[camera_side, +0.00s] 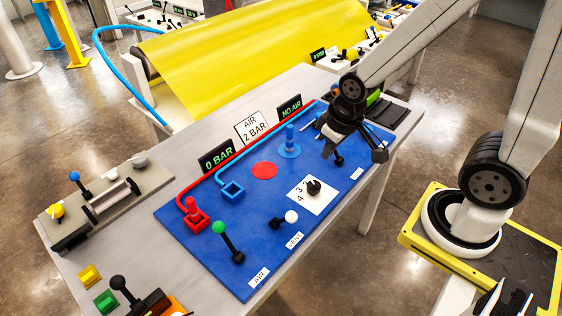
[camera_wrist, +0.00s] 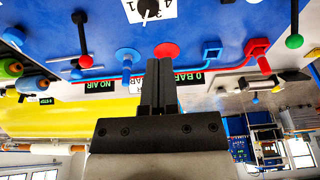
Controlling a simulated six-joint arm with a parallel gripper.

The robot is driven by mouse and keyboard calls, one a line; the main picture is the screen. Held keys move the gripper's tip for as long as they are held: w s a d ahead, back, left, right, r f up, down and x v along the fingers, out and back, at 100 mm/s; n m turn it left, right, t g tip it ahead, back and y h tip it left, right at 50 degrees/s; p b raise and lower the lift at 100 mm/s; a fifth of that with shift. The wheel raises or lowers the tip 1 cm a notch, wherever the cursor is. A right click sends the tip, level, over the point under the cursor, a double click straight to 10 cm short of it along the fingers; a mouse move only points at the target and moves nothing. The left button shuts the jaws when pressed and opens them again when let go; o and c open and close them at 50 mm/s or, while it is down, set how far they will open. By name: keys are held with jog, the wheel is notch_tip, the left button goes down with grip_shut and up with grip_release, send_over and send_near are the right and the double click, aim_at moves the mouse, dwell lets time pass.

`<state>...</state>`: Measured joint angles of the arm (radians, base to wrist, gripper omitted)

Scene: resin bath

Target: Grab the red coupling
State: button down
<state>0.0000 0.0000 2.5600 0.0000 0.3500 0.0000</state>
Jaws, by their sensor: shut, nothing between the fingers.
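The red coupling (camera_side: 193,208) stands in a red square holder (camera_side: 197,224) at the left of the blue panel, at the end of a red hose. It also shows at the right of the wrist view (camera_wrist: 264,66), which sees the panel upside down. My gripper (camera_side: 379,155) is over the right end of the panel, well away from the coupling. In the wrist view its two black fingers (camera_wrist: 159,62) are together with nothing between them.
On the blue panel (camera_side: 190,256) stand an empty blue square holder (camera_side: 233,191), a blue post (camera_side: 289,142), a flat red disc (camera_side: 264,170) and a rotary knob (camera_side: 314,187). A green-topped lever (camera_side: 219,227) rises close to the red coupling. Signs (camera_side: 217,156) stand behind.

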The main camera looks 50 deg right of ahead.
dwell(0.3)
jog(key=shift+c, duration=2)
grip_release()
jog(key=w+a+f+n+t+y, duration=0.1)
jog(key=w+a+f+n+t, duration=0.15)
jog(key=w, duration=0.45)
jog(key=w+a+f+n+t+y, duration=0.1)
jog(key=w+a+n+t, duration=0.2)
jog(key=w, duration=0.3)
jog(key=w+a+f+n+y, duration=0.1)
jog(key=a+f+n+y, duration=0.1)
jog(key=a+y, duration=0.2)
jog(key=w+a+f+n+y, duration=0.1)
jog(key=a+f+n+y, duration=0.2)
jog(key=a+y, duration=0.2)
jog(key=a, duration=0.3)
jog(key=shift+w+a, duration=0.15)
jog(key=shift+a, duration=0.15)
